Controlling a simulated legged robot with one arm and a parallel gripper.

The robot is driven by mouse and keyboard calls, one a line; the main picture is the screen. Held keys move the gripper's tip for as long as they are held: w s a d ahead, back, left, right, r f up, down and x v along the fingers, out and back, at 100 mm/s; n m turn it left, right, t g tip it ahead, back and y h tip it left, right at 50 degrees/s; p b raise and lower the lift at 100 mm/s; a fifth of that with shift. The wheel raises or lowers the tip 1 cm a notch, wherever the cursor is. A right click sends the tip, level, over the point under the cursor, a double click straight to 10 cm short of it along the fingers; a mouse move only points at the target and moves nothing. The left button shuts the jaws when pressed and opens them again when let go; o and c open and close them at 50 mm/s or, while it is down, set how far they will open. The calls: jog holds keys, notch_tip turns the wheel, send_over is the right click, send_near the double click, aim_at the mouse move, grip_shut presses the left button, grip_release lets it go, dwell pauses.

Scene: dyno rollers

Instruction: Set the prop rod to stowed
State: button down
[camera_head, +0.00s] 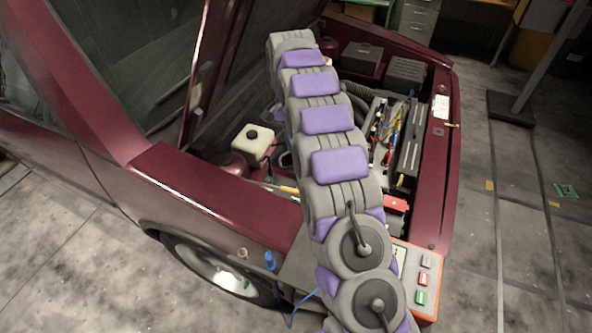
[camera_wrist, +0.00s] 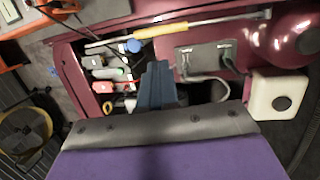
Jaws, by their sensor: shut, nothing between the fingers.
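The prop rod (camera_wrist: 200,23) is a thin pale metal bar with a yellow grip sleeve (camera_wrist: 160,30). In the wrist view it lies low along the inner edge of the red fender, nearly level. In the head view a short piece of its yellow sleeve (camera_head: 289,190) shows beside my arm, which hides the rest. My gripper (camera_wrist: 157,72) has dark blue-grey fingers, shut and empty, over the engine bay. In the wrist view the fingertips appear just below the sleeve, apparently apart from it.
The red hood (camera_head: 140,65) stands raised at the left. A white reservoir (camera_head: 252,146) sits in the bay, also in the wrist view (camera_wrist: 276,97). A grey plate (camera_wrist: 206,58) with two labels is beside the rod. A control box (camera_head: 421,285) with buttons stands by the car.

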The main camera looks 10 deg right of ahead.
jog(key=b, duration=0.4)
send_near(295, 190)
jog(key=x, duration=0.7)
jog(key=shift+w, duration=0.1)
jog(key=shift+d, duration=0.2)
jog(key=shift+s+d+f+y+p, duration=0.1)
jog(key=shift+f+y+p, duration=0.05)
jog(key=shift+f+p, duration=0.2)
jog(key=shift+s+d+f+y+p, duration=0.15)
jog(key=shift+f+p, duration=0.1)
jog(key=shift+f, duration=0.15)
jog(key=shift+t, duration=0.3)
jog(key=x, duration=0.1)
jog(key=p+x, duration=0.1)
jog(key=x, duration=0.1)
jog(key=p+x, duration=0.1)
jog(key=x, duration=0.1)
jog(key=shift+w+d, duration=0.2)
jog(key=shift+d, duration=0.05)
